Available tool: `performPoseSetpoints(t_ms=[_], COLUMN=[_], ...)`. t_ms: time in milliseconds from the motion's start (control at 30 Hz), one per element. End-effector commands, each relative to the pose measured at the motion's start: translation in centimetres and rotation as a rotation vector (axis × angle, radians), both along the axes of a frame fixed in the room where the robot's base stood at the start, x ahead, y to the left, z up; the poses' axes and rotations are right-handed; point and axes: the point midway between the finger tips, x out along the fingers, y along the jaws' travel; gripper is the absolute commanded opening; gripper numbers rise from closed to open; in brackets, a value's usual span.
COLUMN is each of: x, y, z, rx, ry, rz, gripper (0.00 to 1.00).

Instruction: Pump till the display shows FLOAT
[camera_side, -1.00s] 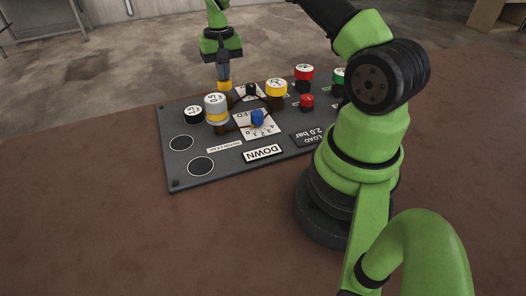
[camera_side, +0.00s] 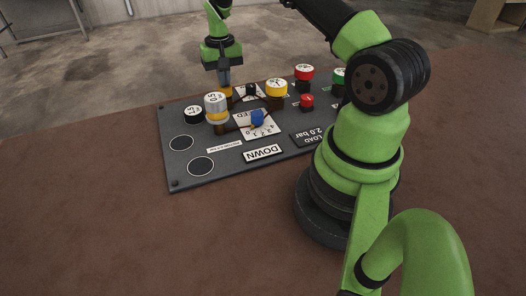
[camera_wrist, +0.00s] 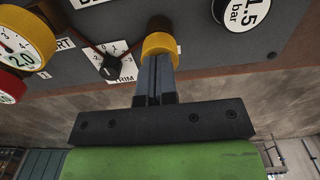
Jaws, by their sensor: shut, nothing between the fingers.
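The display (camera_side: 262,153) at the panel's near edge reads DOWN. My gripper (camera_side: 224,84) is shut and empty, pointing down at the far left part of the panel. Its fingertips are on or just above a yellow cap (camera_side: 226,92), and I cannot tell contact for certain. In the wrist view, my shut fingers (camera_wrist: 159,62) meet the near side of the yellow cap (camera_wrist: 160,45), which sits on a brown post. The cap is partly hidden by the fingers in the wrist view.
Two empty round spots lie at the panel's left.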

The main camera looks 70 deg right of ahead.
Motion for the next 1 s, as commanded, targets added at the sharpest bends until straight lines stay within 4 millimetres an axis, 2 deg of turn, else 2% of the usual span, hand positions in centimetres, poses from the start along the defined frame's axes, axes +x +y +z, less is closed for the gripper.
performPoseSetpoints(t_ms=[233,600,1000], x=[0.0,0.0,0.0], y=[0.0,0.0,0.0], z=[-0.4,1.9,1.9], rx=[-0.001,-0.001,0.000], ry=[-0.001,-0.001,0.000], rz=[0.000,0.000,0.000], gripper=[0.00,0.00,0.00])
